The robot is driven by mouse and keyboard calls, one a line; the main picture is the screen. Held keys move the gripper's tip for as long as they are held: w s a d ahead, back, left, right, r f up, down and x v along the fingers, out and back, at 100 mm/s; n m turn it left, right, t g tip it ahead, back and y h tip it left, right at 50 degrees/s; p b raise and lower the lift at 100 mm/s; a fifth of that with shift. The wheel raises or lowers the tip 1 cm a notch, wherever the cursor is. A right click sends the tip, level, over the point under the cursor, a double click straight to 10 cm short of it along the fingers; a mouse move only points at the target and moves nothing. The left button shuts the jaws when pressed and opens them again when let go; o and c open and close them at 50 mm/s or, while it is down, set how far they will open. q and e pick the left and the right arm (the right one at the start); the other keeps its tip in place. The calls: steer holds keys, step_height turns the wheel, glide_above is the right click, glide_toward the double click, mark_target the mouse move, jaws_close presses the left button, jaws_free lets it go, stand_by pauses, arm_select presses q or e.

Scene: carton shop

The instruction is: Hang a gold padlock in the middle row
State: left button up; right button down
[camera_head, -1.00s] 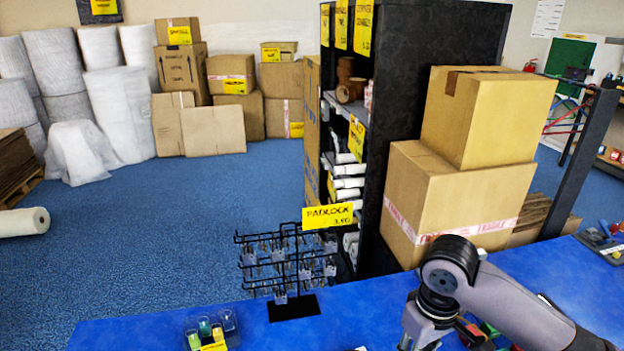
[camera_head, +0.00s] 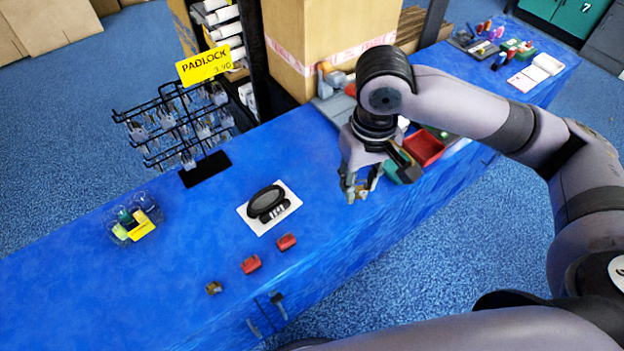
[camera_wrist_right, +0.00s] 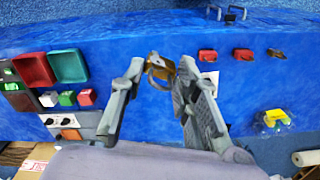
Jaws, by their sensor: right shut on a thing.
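My right gripper (camera_head: 358,190) is above the blue counter (camera_head: 110,262), near its front edge. In the right wrist view the gripper (camera_wrist_right: 160,72) is shut on a gold padlock (camera_wrist_right: 166,69) at its fingertips, with a grey shackle showing. The black wire rack (camera_head: 172,125) with the yellow PADLOCK sign (camera_head: 209,66) stands at the counter's back edge, left of my gripper. It has stacked rows of hooks with several padlocks hanging; their colours are hard to tell. Another gold-brown padlock (camera_head: 214,287) lies on the counter beside two red padlocks (camera_head: 251,264), (camera_head: 286,242). My left gripper is not in view.
A white card with a black oval item (camera_head: 266,201) lies mid-counter. A clear tray with green pieces (camera_head: 133,222) is at the left. Cartons (camera_head: 320,45) and a red bin (camera_head: 424,148) stand right of the rack.

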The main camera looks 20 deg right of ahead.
steer(key=w+a+f+n, duration=0.2)
steer(key=w+a+n, duration=0.3)
steer(key=w, duration=0.2)
steer(key=shift+f, duration=0.4)
steer(key=shift+w+a, duration=0.1)
step_height(320, 180, down, 16)
steer(key=shift+r, duration=0.1)
step_height(320, 180, down, 4)
steer(key=shift+r+p, duration=0.15)
steer(key=shift+p, duration=0.8)
steer(key=shift+f, duration=0.2)
steer(key=shift+f, duration=0.1)
steer(key=c, duration=1.2)
jaws_free()
